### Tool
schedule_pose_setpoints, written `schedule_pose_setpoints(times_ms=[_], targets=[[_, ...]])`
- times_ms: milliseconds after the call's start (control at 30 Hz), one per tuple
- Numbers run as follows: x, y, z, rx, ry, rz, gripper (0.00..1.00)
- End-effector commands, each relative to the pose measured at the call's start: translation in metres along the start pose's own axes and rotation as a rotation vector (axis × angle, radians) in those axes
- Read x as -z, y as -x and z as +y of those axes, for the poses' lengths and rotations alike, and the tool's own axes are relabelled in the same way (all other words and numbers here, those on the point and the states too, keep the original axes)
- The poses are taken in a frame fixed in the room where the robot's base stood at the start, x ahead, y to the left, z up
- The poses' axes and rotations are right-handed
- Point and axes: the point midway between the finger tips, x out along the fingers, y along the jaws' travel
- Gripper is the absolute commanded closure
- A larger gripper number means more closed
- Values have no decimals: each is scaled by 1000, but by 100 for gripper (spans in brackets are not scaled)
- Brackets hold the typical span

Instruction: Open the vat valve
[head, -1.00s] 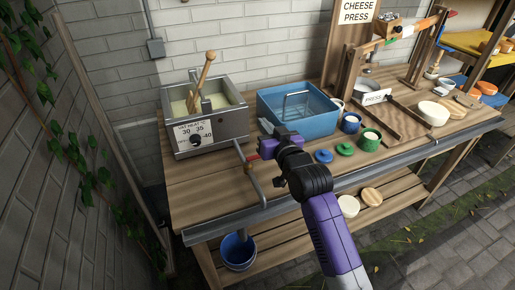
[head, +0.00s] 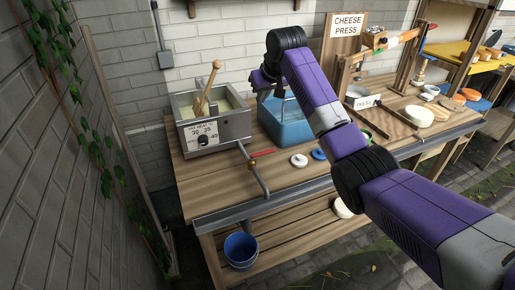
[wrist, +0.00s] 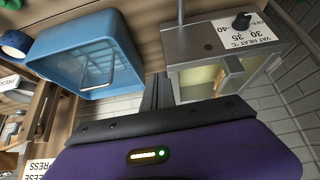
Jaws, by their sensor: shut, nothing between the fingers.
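The metal vat (head: 213,128) with a paddle in pale liquid stands at the bench's left; it also shows in the wrist view (wrist: 205,50). Its outlet pipe (head: 262,181) runs toward the bench's front edge. The valve's red handle (head: 263,153) sticks out to the right, across the pipe. My gripper (head: 259,82) is raised between the vat and the blue tub, apart from the handle. In the wrist view my gripper (wrist: 158,88) is shut and empty. The handle is not clearly visible there. A blue bucket (head: 241,250) sits below the pipe's end.
The blue tub (head: 290,130) stands right of the vat, partly behind my arm. The press (head: 392,115) stands farther right. Bench boards left of the pipe are clear.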

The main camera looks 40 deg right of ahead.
Motion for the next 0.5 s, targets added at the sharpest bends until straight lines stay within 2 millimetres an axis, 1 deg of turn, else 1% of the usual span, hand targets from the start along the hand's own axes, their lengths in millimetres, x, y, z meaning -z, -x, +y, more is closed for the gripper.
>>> schedule_pose_setpoints(times_ms=[33,100,200,333,500], targets=[[-22,-9,1,2,-8,-79,100],[-43,-13,2,5,-16,-162,100],[-60,-11,1,8,-20,-231,100],[-68,-9,1,8,-21,-268,100],[-69,-9,1,7,-22,-271,100]])
